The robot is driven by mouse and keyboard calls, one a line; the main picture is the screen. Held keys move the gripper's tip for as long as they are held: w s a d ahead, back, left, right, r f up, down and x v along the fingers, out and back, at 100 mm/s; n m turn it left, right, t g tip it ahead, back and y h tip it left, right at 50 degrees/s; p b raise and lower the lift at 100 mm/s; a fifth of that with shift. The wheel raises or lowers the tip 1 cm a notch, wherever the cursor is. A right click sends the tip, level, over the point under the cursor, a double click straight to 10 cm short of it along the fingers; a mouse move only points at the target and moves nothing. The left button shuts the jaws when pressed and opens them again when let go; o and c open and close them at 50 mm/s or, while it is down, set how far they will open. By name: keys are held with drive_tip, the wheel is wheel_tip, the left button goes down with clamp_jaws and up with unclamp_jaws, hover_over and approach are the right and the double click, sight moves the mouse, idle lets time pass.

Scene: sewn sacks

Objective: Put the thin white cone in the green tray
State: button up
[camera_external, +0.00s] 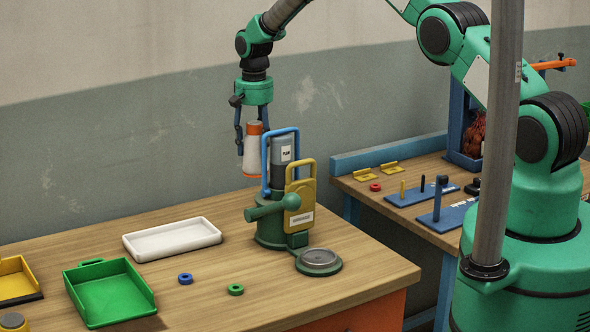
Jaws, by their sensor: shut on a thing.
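My gripper (252,143) hangs above the back of the wooden bench, shut on a cone (252,163).
A green machine (268,228) with blue and yellow handles stands beside the cone. A white tray (172,239), blue ring (185,279), green ring (235,289), yellow tray (15,281) and round plate (319,259) lie on the bench. A second bench (400,217) stands right.

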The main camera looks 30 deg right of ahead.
drive_tip(key=s+a, duration=0.2)
drive_tip(key=a, duration=0.6)
drive_tip(key=s+a, duration=0.2)
drive_tip(key=a, duration=0.7)
drive_tip(key=s+a, duration=0.7)
drive_tip(key=a, duration=0.4)
drive_tip(key=s+a, duration=0.7)
drive_tip(key=a, duration=0.5)
drive_tip(key=s+a, duration=0.8)
drive_tip(key=a, duration=0.3)
drive_tip(key=shift+a+r+b, duration=0.35)
drive_tip(key=shift+a+b, duration=0.05)
drive_tip(key=shift+f+p, duration=0.45)
drive_tip(key=shift+f, duration=2.5)
drive_tip(key=shift+f+p, duration=0.35)
drive_tip(key=shift+f, duration=1.7)
drive_tip(key=shift+f, duration=0.15)
